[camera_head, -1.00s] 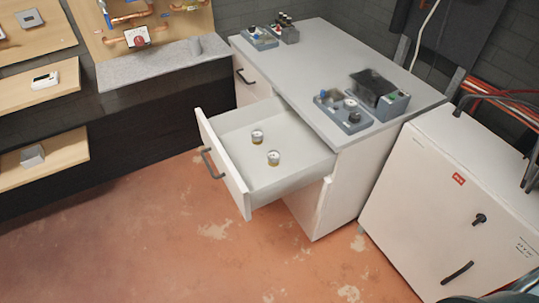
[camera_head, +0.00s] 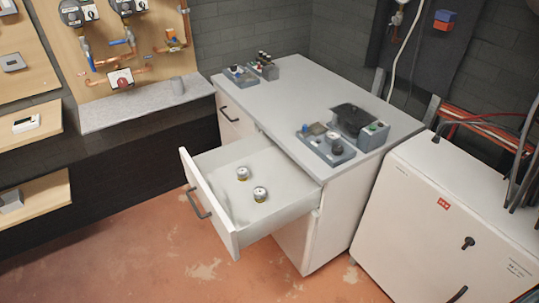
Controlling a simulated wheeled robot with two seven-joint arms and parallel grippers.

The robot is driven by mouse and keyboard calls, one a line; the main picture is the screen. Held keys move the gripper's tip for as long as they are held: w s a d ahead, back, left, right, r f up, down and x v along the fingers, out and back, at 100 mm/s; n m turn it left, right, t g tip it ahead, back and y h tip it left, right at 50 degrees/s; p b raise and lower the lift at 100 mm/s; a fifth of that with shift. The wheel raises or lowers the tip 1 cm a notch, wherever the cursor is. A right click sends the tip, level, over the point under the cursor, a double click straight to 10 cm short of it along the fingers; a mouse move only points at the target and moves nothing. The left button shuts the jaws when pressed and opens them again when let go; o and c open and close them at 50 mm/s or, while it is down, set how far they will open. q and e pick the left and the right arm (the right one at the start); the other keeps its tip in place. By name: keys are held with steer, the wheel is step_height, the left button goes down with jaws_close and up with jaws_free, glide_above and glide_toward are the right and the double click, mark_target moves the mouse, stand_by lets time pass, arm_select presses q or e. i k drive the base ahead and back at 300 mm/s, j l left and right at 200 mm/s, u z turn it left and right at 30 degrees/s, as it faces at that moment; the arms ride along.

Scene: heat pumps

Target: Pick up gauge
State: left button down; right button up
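Two small round gauges with pale faces and brass-coloured lower rims lie in the open white drawer (camera_head: 283,206). One gauge (camera_head: 242,174) is farther back and to the left. The other gauge (camera_head: 260,194) is nearer and to the right, a little apart from it. Neither gripper shows in the head view, and nothing is touching the gauges.
The drawer juts from a grey-topped cabinet (camera_head: 290,95) carrying control boxes (camera_head: 325,145). A white unit (camera_head: 450,215) stands close at right. Wooden boards with copper pipes (camera_head: 120,50) are at upper left. The reddish floor (camera_head: 150,255) in front is clear.

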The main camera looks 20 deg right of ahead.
mark_target(241, 171)
steer(key=i+z, duration=0.3)
steer(key=i, duration=0.2)
steer(key=i+j+z, duration=0.1)
steer(key=i+z, duration=0.25)
steer(key=i, duration=0.15)
